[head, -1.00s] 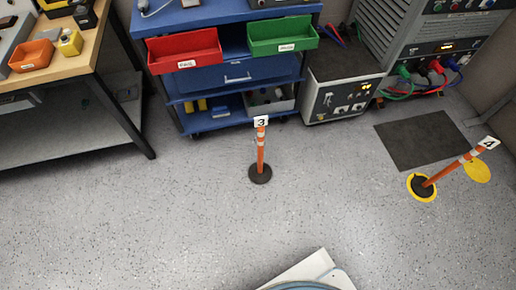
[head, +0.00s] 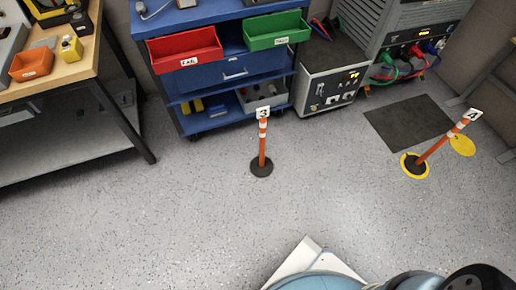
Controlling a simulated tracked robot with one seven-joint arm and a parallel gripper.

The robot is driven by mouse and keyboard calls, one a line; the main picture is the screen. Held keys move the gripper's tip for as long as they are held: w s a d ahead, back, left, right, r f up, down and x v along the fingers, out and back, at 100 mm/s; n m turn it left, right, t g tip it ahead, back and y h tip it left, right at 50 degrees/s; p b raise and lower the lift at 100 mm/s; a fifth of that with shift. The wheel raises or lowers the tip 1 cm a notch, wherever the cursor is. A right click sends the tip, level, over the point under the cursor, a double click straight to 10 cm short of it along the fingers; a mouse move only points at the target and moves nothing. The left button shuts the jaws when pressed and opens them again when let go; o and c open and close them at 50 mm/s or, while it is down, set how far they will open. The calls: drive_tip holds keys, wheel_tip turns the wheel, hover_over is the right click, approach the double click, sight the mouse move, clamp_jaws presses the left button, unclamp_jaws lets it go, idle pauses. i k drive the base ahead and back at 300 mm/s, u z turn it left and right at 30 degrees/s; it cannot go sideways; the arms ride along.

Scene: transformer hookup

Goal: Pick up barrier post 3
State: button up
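Barrier post 3 (head: 262,145) is an orange post with white bands, a black round base and a white tag marked 3. It stands upright on the grey floor, in front of the blue cart. Nothing touches it. My gripper is not in view; only parts of my own body and arm show at the bottom right, well apart from the post.
Post 4 (head: 436,147) stands on a yellow floor disc at right, with an empty yellow disc (head: 462,145) beside it. The blue cart (head: 232,72), a grey cabinet (head: 330,85), a dark mat (head: 407,122) and a workbench (head: 125,120) line the back and left. The floor between is clear.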

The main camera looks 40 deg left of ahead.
sight(261, 166)
drive_tip(key=u, duration=0.1)
drive_tip(key=k, duration=0.8)
drive_tip(key=u, duration=1.35)
drive_tip(key=i, duration=1)
drive_tip(key=u, duration=0.1)
